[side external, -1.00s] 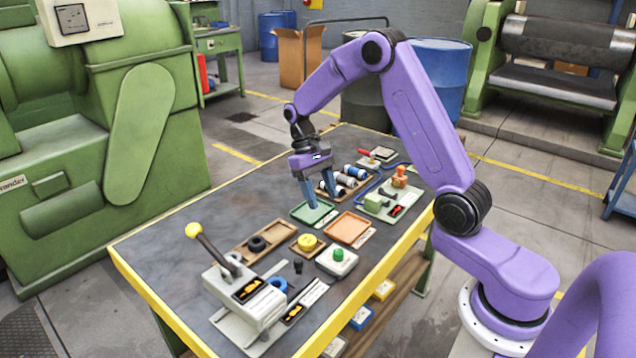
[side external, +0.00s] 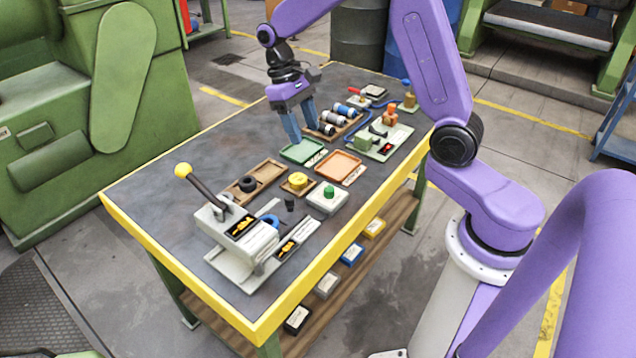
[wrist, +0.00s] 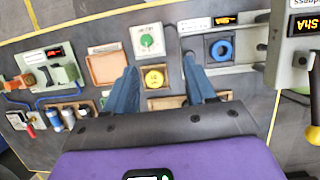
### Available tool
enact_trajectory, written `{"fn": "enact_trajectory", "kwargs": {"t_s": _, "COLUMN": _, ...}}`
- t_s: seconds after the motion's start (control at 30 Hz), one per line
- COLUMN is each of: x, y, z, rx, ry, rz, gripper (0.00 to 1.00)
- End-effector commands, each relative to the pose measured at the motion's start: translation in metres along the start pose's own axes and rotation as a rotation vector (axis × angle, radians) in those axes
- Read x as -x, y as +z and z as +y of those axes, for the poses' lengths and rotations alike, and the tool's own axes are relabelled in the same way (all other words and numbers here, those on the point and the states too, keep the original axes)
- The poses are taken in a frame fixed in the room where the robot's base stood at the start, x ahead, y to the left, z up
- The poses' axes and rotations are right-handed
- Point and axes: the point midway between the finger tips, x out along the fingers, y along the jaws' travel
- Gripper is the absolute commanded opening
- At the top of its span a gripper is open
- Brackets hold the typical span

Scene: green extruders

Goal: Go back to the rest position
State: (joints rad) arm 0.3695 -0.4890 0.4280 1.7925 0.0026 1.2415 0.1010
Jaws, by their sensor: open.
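My gripper (side external: 304,134) has two blue fingers pointing down and spread apart, with nothing between them. In the side external view it hangs over the far part of the workbench (side external: 150,195), close to the green tray (side external: 302,151); its exact height is hard to tell. In the wrist view my gripper (wrist: 160,66) shows its fingers apart, with a yellow round piece (wrist: 154,77) seen beyond and between them. The green tray is not clearly seen in the wrist view.
An orange tray (side external: 339,167), a green-button box (side external: 327,198) and a lever press (side external: 238,238) stand on the bench. Spools (side external: 337,118) and a small green machine (side external: 378,138) sit near my gripper. Bare bench top lies left.

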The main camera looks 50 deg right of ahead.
Motion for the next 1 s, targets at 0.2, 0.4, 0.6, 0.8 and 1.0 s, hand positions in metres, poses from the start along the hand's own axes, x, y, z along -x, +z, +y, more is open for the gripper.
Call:
{"fn": "enact_trajectory", "kwargs": {"t_s": 0.2, "x": 0.004, "y": 0.044, "z": -0.038, "rx": 0.201, "ry": 0.047, "rz": 0.073, "gripper": 0.55}}
{"fn": "enact_trajectory", "kwargs": {"t_s": 0.4, "x": -0.001, "y": 0.090, "z": -0.062, "rx": 0.383, "ry": 0.080, "rz": 0.135, "gripper": 0.55}}
{"fn": "enact_trajectory", "kwargs": {"t_s": 0.6, "x": -0.011, "y": 0.139, "z": -0.076, "rx": 0.569, "ry": 0.105, "rz": 0.193, "gripper": 0.55}}
{"fn": "enact_trajectory", "kwargs": {"t_s": 0.8, "x": -0.025, "y": 0.189, "z": -0.081, "rx": 0.756, "ry": 0.121, "rz": 0.248, "gripper": 0.55}}
{"fn": "enact_trajectory", "kwargs": {"t_s": 1.0, "x": -0.042, "y": 0.234, "z": -0.076, "rx": 0.935, "ry": 0.127, "rz": 0.297, "gripper": 0.55}}
